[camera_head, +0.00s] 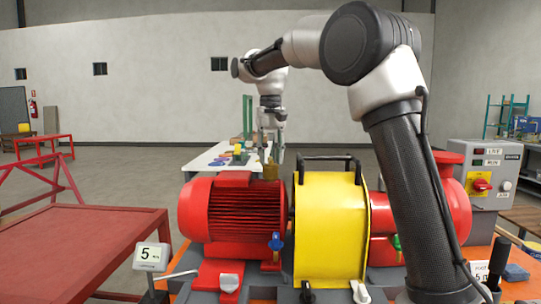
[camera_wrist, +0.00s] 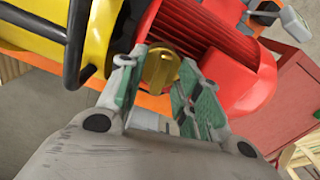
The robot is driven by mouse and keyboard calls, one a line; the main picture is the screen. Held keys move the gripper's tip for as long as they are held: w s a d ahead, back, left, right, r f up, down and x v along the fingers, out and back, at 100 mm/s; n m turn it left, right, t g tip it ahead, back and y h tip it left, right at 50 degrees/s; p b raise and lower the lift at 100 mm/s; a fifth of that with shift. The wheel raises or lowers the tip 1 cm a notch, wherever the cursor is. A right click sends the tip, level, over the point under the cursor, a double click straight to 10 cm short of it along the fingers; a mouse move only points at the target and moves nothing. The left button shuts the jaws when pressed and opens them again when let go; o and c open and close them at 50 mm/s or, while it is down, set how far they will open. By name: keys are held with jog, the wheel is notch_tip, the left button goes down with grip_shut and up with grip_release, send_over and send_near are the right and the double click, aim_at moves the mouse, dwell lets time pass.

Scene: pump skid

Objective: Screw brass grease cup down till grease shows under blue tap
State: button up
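The brass grease cup (camera_head: 270,172) sits on top of the red motor (camera_head: 232,213), close to the yellow guard. In the wrist view the cup (camera_wrist: 160,68) shows between and just beyond my fingertips. My gripper (camera_head: 271,148) points down over the cup, with its fingers (camera_wrist: 163,75) spread to either side of it. The fingers look open; the left one appears very close to the cup, and I cannot tell whether it touches. The blue tap (camera_head: 276,241) is on the motor's front side, low near the guard. I cannot make out any grease under it.
A yellow guard (camera_head: 331,228) with black handles stands right beside the motor. A grey control box (camera_head: 483,185) stands at right, a small display (camera_head: 151,256) at front left, and a red table (camera_head: 80,250) at left.

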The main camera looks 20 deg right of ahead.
grip_shut()
jog(key=shift+m, duration=0.3)
jog(key=m, duration=0.3)
jog(key=shift+m, duration=2.6)
grip_release()
